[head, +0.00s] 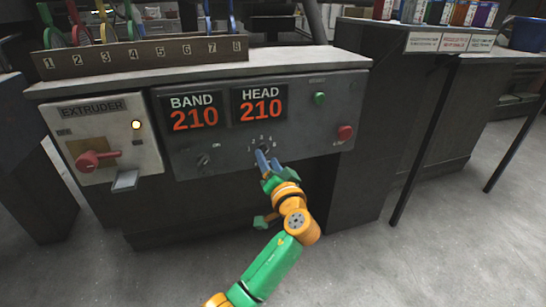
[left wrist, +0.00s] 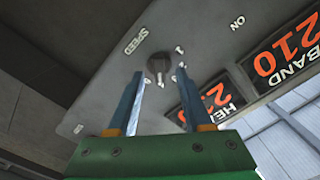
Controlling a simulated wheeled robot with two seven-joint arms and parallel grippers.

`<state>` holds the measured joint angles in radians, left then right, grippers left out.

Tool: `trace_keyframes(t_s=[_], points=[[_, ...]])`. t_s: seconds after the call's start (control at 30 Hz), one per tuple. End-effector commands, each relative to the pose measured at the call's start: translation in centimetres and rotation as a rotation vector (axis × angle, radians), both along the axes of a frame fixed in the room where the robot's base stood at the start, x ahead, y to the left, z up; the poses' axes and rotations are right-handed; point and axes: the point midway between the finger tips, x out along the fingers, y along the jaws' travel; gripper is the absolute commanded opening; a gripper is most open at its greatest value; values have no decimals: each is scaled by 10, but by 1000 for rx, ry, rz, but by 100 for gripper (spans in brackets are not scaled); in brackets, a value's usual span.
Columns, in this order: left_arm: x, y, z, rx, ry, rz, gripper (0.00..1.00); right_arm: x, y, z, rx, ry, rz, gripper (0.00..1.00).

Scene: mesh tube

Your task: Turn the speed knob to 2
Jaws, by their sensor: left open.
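The speed knob (head: 264,146) is a small dark knob on the grey extruder panel, ringed by small numbers and partly hidden by my fingers in the head view. In the left wrist view the knob (left wrist: 157,63) shows beside the word SPEED, with a narrow pointer. I cannot tell which number it points to. My left gripper (head: 266,158) is at the panel in front of the knob. In the left wrist view its blue fingers (left wrist: 159,74) are open, one on each side of the knob's lower part, with gaps between. My right gripper is not in view.
The panel also has another dark knob (head: 203,160), a green button (head: 320,98), a red button (head: 344,132) and BAND (head: 193,113) and HEAD (head: 260,105) displays reading 210. A red switch (head: 95,160) is at the left. The floor in front is clear.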

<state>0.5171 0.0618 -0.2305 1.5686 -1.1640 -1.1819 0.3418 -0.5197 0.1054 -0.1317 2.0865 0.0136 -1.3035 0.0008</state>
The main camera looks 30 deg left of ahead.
Motion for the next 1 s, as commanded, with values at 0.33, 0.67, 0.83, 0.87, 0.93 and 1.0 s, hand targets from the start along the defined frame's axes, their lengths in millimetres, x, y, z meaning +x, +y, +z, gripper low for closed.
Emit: trace_keyframes(t_s=[0.33, 0.67, 0.83, 0.87, 0.93, 1.0], points=[[15, 18, 0, -2, -1, -2, 50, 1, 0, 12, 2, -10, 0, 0], [15, 17, 0, 0, -1, -3, 0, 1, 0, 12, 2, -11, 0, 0], [15, 17, 0, -2, -2, -3, 0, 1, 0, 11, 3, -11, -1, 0], [15, 17, 0, -3, -4, -3, 0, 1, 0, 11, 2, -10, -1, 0], [15, 17, 0, -7, -9, -3, 0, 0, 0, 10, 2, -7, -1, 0], [15, 17, -1, -15, -18, -3, 0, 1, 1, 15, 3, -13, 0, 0]])
